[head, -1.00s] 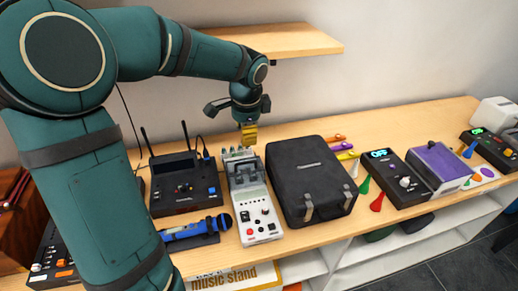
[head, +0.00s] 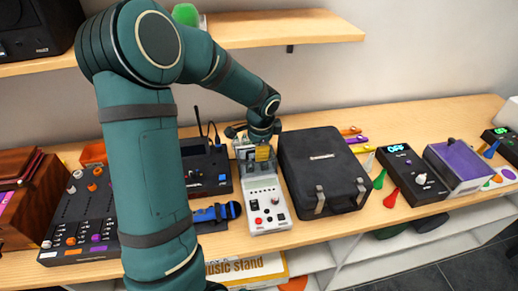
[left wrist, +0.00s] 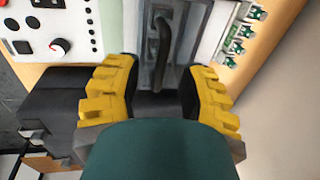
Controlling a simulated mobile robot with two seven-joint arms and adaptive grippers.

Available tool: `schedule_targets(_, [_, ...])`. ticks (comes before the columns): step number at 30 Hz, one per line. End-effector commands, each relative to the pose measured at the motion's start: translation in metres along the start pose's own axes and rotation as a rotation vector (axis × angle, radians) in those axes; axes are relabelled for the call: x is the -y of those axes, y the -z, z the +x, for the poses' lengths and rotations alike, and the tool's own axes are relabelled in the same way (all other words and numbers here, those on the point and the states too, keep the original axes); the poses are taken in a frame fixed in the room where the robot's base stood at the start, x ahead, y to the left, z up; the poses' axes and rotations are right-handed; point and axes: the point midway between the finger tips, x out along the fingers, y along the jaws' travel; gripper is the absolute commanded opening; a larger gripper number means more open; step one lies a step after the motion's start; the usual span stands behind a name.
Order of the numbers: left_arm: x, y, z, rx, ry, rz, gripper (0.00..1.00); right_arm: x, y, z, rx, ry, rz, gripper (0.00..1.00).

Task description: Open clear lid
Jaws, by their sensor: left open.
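A white and grey instrument (head: 267,205) lies on the bench, with knobs and buttons on its near part. Its back part has a grey recessed section that looks covered by a clear lid (head: 258,168); the transparent surface is hard to make out. In the left wrist view this section (left wrist: 196,30) shows a dark curved handle (left wrist: 162,42). My left gripper (head: 262,153) is over the back part of the instrument. Its yellow fingers (left wrist: 158,95) are open, spread apart with the handle's end near the gap. I cannot tell whether they touch the lid. My right gripper is not in view.
A black case (head: 322,170) stands close to the right of the instrument. A black device with antennas (head: 207,175) and a blue microphone (head: 215,213) are close on the left. Green connectors (left wrist: 240,32) line the instrument's back edge. A shelf (head: 290,28) hangs above.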

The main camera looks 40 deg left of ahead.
Motion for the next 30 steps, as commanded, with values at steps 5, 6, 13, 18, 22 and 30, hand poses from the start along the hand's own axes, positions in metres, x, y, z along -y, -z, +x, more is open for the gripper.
schedule_targets(5, [0.0, 0.0, 0.005, 0.0, 0.0, 0.0, 0.4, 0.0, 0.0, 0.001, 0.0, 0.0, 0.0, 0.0])
schedule_targets(6, [0.0, 0.0, 0.005, 0.0, 0.0, 0.0, 0.4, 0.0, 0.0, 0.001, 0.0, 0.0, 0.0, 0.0])
schedule_targets(13, [0.0, 0.0, 0.005, 0.0, 0.0, 0.0, 0.18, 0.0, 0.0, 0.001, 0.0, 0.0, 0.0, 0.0])
schedule_targets(18, [0.0, 0.0, 0.005, 0.0, 0.0, 0.0, 0.0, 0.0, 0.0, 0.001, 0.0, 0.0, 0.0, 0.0])
schedule_targets(22, [0.0, -0.001, 0.005, 0.001, -0.001, 0.0, 0.0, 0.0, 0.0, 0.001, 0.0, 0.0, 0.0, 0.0])
schedule_targets(30, [0.022, -0.001, 0.008, 0.004, -0.004, -0.003, 0.0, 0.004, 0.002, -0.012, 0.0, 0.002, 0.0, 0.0])
